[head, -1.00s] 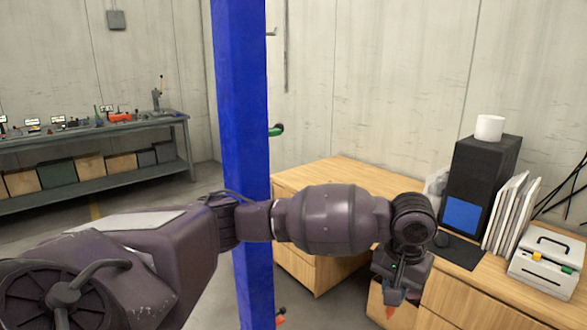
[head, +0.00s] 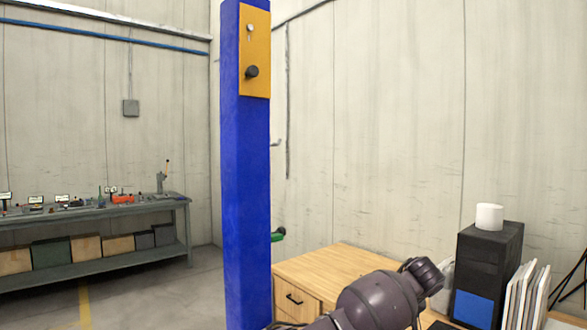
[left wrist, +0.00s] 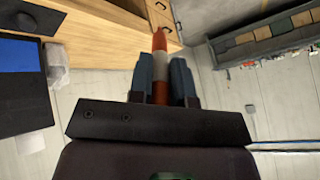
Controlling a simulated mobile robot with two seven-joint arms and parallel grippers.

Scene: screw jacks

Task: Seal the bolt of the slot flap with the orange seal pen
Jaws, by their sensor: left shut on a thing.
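In the left wrist view my left gripper (left wrist: 161,72) is shut on the orange seal pen (left wrist: 160,88). The pen is orange with a white band, and its orange tip points away from the fingers. In the head view only part of my left arm shows at the bottom right; the gripper and pen are not seen there. A yellow plate (head: 255,50) is fixed high on the blue post (head: 245,200). It bears a black knob (head: 252,72) and a small pale round part (head: 250,28) above it. I cannot tell which part is the flap's bolt. My right gripper is not in view.
A wooden desk (head: 335,264) stands right of the post, with a black computer case (head: 490,250), a white roll (head: 489,216) and white binders (head: 527,290). A grey workbench (head: 100,206) with tools stands at the left. The floor between bench and post is clear.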

